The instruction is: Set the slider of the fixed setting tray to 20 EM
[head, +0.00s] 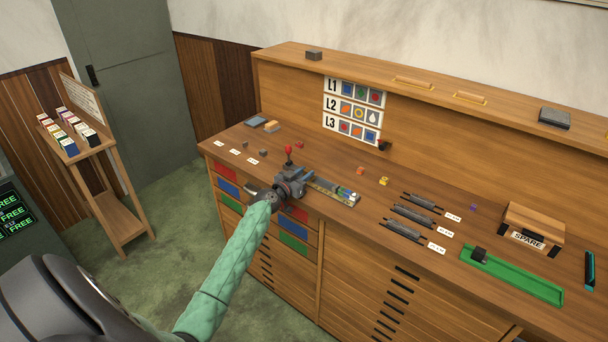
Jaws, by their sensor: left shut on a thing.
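A green tray (535,283) lies on the right part of the cabinet top, with a dark block (479,254) like a slider near its left end. A grey caster (292,180) with a red-knobbed lever (288,151) stands left of the middle. A narrow bed (325,188) runs right from it, with a yellowish edge and small blue and white pieces at its end. No 20 EM mark is readable. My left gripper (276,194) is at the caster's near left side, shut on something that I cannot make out. It is far from the green tray. My right gripper is out of view.
Dark racks (412,213) with white labels lie between the caster and the green tray. A wooden SPARE box (534,222) stands behind the tray. Small coloured blocks are scattered about. A tall back panel (430,140) closes the far side. A side stand (112,200) is at left.

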